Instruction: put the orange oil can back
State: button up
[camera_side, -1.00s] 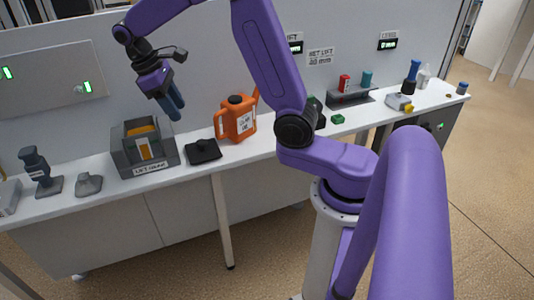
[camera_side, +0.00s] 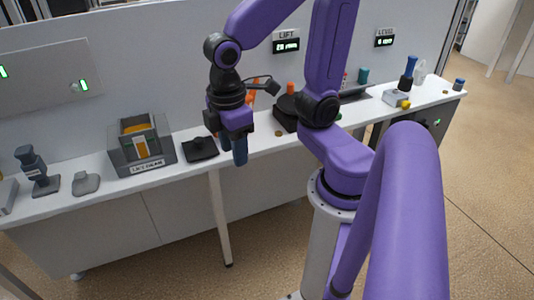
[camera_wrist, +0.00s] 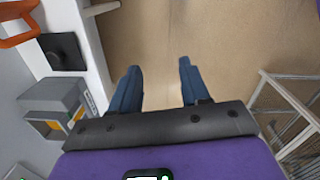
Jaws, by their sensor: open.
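The orange oil can (camera_side: 253,92) is mostly hidden behind my gripper in the side view; only a narrow orange part shows. An orange handle-like part of the can (camera_wrist: 18,28) also shows at the top left corner of the wrist view. My gripper (camera_side: 232,153) hangs with its blue fingers pointing down, in front of the can in the side view. In the wrist view my gripper (camera_wrist: 159,66) has its fingers apart with nothing between them, over floor. I cannot tell from these frames whether it touches the can.
A flat black pad (camera_side: 200,148) lies left of my gripper on the white bench (camera_side: 160,196). A grey box (camera_side: 140,145) with orange inside stands further left. A dark block (camera_side: 287,113) with an orange knob (camera_side: 290,88) stands to the right. Open floor lies before the bench.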

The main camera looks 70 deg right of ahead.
jog(key=s+d+f+n+y, duration=0.1)
jog(key=s, duration=0.6)
jog(key=shift+n, duration=0.3)
